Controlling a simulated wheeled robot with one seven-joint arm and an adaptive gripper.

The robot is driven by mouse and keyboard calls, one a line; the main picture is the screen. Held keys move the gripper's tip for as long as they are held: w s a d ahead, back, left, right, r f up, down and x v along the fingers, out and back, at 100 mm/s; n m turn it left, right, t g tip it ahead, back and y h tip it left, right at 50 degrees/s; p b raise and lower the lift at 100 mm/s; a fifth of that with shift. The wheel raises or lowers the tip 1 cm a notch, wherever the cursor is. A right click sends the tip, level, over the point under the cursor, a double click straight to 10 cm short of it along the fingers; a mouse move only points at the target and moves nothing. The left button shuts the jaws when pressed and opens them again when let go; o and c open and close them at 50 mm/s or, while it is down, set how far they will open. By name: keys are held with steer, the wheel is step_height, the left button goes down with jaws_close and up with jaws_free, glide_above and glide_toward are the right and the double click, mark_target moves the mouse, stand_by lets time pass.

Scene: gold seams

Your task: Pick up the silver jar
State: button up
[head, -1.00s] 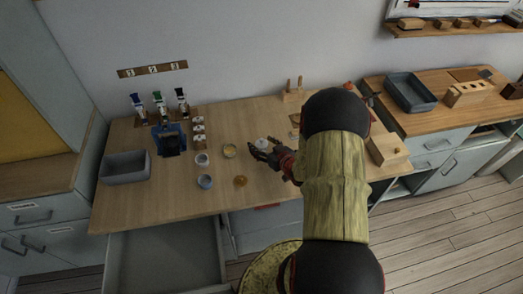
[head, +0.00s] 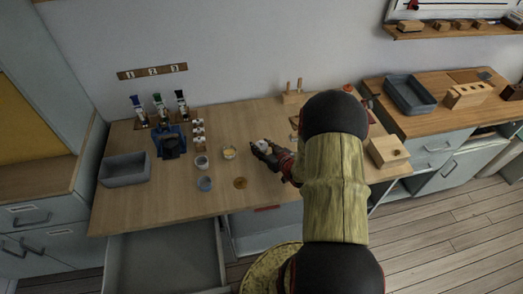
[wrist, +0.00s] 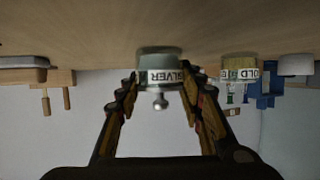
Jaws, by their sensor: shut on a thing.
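The silver jar (wrist: 160,62) is a small grey jar with a white label reading SILVER and a knob on its lid. It appears upside down in the wrist view, between the two fingers of my gripper (wrist: 160,85), which is shut on it. In the head view my gripper (head: 262,147) is over the wooden table, and the pale top of the jar (head: 263,143) shows at its fingertips. I cannot tell whether the jar still touches the table. A second jar (wrist: 239,74), labelled with letters ending in OLD, stands beside it in the wrist view.
Small bowls (head: 205,184) and a yellow-filled dish (head: 229,153) stand left of my gripper. A blue holder (head: 170,142), a grey bin (head: 125,169) and several bottles are further left. An open drawer (head: 165,258) juts out in front. A wooden peg stand (head: 293,92) is behind.

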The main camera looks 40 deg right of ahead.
jaws_close()
stand_by(0.4)
